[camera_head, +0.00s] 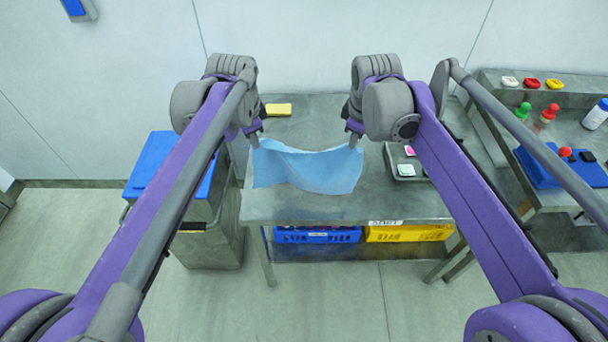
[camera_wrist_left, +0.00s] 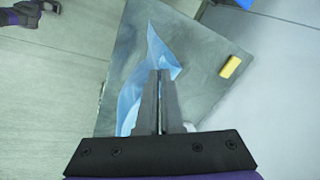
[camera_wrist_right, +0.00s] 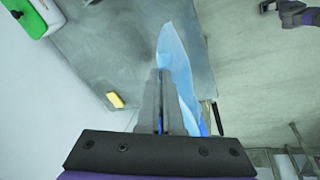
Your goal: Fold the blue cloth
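The light blue cloth (camera_head: 308,172) is stretched between my two grippers over the grey table, its upper edge sagging in the middle and its lower part spread toward the table's front. My left gripper (camera_head: 256,138) is shut on the cloth's upper left corner. My right gripper (camera_head: 353,141) is shut on its upper right corner. The cloth also runs past the fingers in the left wrist view (camera_wrist_left: 132,95) and in the right wrist view (camera_wrist_right: 174,62). I cannot tell how much of it touches the table.
A yellow sponge (camera_head: 278,110) lies at the back of the table (camera_head: 290,209). A tray (camera_head: 407,169) with small items is right of the cloth. A blue-lidded bin (camera_head: 150,165) stands left. Blue (camera_head: 318,235) and yellow (camera_head: 408,233) crates sit below. A side bench (camera_head: 560,130) holds several items.

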